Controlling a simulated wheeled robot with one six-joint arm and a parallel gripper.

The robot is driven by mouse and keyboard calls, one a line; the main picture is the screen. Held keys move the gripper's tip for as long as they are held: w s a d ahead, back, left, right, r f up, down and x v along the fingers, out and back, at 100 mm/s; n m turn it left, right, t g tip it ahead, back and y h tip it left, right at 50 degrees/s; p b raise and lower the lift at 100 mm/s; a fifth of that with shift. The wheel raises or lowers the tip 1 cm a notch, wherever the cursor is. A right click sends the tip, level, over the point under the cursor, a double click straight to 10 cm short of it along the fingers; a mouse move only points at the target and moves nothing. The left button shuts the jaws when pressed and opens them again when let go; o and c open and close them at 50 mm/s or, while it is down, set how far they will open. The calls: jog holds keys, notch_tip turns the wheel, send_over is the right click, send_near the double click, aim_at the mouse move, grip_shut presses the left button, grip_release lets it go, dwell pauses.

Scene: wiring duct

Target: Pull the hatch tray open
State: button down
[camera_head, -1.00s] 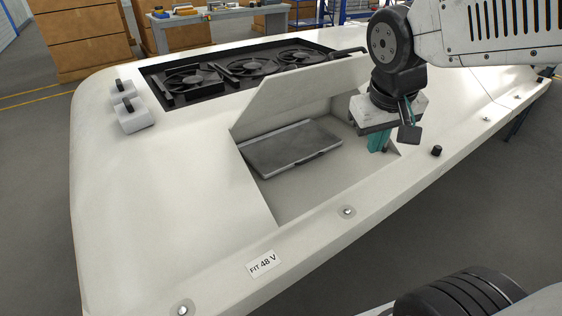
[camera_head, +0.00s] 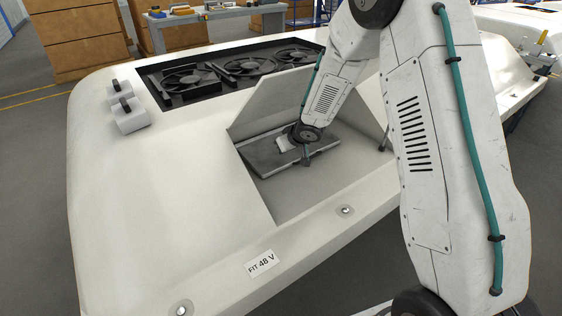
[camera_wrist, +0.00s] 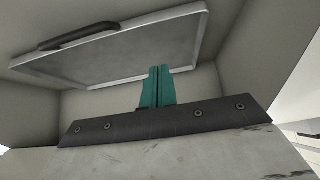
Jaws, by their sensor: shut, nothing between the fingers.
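The hatch tray (camera_head: 268,160) is a flat grey panel with a raised rim, lying inside the open recess in the white housing. In the wrist view the tray (camera_wrist: 135,50) fills the upper part, with a dark bar handle (camera_wrist: 78,36) along its upper left edge. My gripper (camera_wrist: 158,69) has its teal fingers pressed together, with nothing between them. The fingertips overlap the tray's near rim in the wrist view, apart from the handle; I cannot tell whether they touch the tray. In the head view my wrist covers the tray's right part and hides the fingers.
A raised white lid (camera_head: 285,98) stands behind the recess. Black fans (camera_head: 238,70) sit behind it, and grey blocks (camera_head: 126,113) at the left. The bare recess floor (camera_head: 290,195) is clear in front of the tray. My arm covers the housing's right side.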

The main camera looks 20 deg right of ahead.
aim_at(276, 166)
jog(key=x, duration=1)
jog(key=shift+s+a, duration=0.15)
jog(key=shift+s+f, duration=0.2)
jog(key=shift+s+d+r, duration=0.15)
jog(key=shift+s+d, duration=0.2)
jog(key=shift+s, duration=0.35)
jog(key=shift+s+d, duration=0.25)
jog(key=shift+s, duration=0.65)
